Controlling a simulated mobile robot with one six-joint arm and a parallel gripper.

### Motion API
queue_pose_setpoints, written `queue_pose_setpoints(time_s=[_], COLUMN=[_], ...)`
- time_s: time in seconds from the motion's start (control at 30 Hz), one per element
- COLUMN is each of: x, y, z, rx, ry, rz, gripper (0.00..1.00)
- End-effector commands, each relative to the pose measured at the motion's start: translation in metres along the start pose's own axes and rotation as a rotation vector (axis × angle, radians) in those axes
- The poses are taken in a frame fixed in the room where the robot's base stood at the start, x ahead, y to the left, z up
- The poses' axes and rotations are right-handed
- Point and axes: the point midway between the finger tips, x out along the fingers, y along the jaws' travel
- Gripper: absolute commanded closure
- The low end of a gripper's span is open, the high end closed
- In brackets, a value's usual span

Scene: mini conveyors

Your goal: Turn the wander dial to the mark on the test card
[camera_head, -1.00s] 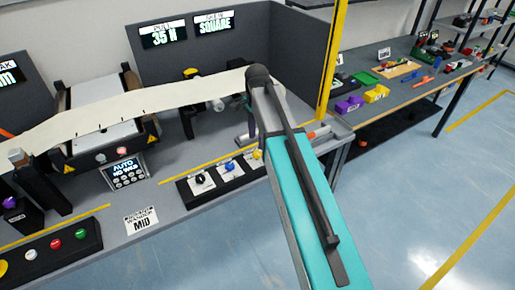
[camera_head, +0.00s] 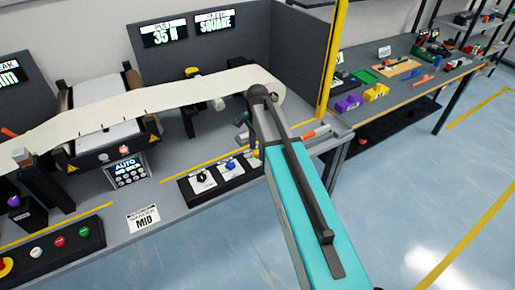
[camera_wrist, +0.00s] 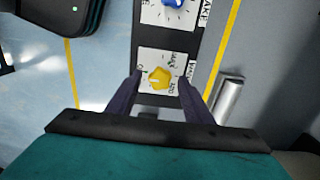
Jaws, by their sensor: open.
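The yellow dial (camera_wrist: 159,78) sits on a white plate in the wrist view, with small lettering around it that is only partly legible. It also shows in the head view (camera_head: 257,153), partly hidden by my arm. My gripper (camera_wrist: 160,82) is open, with one finger on each side of the yellow dial in the picture; I cannot tell whether they touch it. The test card (camera_head: 143,219) lies on the bench front and reads MID in large letters.
A blue dial (camera_wrist: 174,3) is beside the yellow one, and a black dial (camera_head: 202,177) is farther left. A pale web (camera_head: 180,97) runs behind my gripper to a roll (camera_head: 268,84). A metal cylinder (camera_wrist: 229,98) lies close to the right finger.

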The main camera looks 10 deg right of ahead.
Motion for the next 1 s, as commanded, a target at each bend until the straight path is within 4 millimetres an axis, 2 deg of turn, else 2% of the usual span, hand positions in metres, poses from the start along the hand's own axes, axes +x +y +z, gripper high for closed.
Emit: queue_pose_setpoints(time_s=[0.13,0.37,0.73,1.0], x=[-0.0001,-0.0003,-0.0002,0.0000], y=[0.0001,0.0002,0.0005,0.0004], z=[-0.0003,-0.0005,-0.0009,-0.0013], rx=[0.000,0.001,-0.035,-0.166], ry=[0.000,0.000,0.000,0.000], rz=[0.000,0.000,0.001,0.001], gripper=[0.55,0.94,0.94,0.94])
